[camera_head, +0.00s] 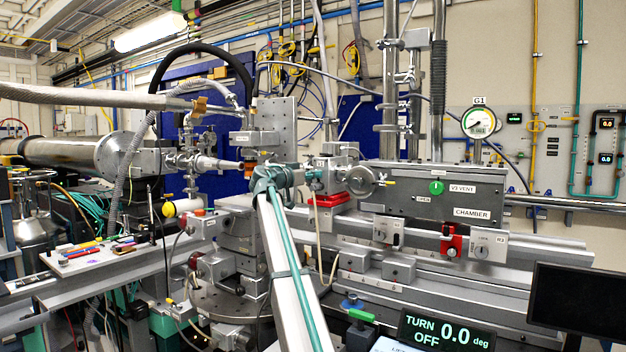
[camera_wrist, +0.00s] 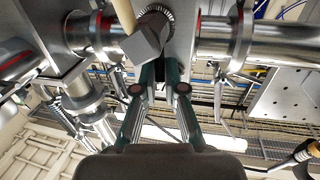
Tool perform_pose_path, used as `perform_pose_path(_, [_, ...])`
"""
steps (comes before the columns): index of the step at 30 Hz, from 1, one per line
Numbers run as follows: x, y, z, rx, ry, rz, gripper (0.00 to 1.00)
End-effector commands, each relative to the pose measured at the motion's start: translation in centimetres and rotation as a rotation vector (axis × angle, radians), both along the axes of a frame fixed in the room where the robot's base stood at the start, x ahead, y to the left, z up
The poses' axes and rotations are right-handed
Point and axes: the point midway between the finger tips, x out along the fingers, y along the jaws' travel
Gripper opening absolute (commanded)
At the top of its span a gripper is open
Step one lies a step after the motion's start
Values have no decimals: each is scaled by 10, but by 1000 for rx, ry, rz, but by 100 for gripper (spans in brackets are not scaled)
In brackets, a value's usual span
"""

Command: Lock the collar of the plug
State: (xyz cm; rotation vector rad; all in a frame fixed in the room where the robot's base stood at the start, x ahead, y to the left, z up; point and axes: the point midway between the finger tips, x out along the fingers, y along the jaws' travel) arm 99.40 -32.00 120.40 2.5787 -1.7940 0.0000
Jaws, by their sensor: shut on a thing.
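In the wrist view, a dark knurled ring, which looks like the plug's collar (camera_wrist: 168,15), shows at the top middle. A grey angled block, which looks like the plug (camera_wrist: 146,43), sits in front of it, with a beige cable (camera_wrist: 123,14) running up from it. My gripper (camera_wrist: 161,68) reaches up to them from below. Its two teal-and-grey fingers are close together and shut on the collar; the block partly hides the contact. In the head view my gripper (camera_head: 312,180) is beside the chamber hardware at mid-picture. The plug and collar cannot be made out there.
Steel pipes (camera_wrist: 272,45) flank the ring in the wrist view. In the head view, a valve handwheel (camera_head: 359,182) and the grey chamber panel (camera_head: 400,200) stand right of my gripper. A tray of small tools (camera_head: 105,255) lies left. The display (camera_head: 447,333) reads TURN 0.0 deg, OFF.

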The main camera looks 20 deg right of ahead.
Motion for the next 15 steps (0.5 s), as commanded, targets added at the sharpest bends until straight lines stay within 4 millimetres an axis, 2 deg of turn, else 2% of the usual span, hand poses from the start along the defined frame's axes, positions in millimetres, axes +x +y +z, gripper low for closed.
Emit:
perform_pose_path(11, [-1, 0, 0, 4, -4, -1, 0])
perform_pose_path(12, [-1, 0, 0, 4, -4, -1, 11])
perform_pose_path(15, [-1, 0, 0, 4, -4, 0, 28])
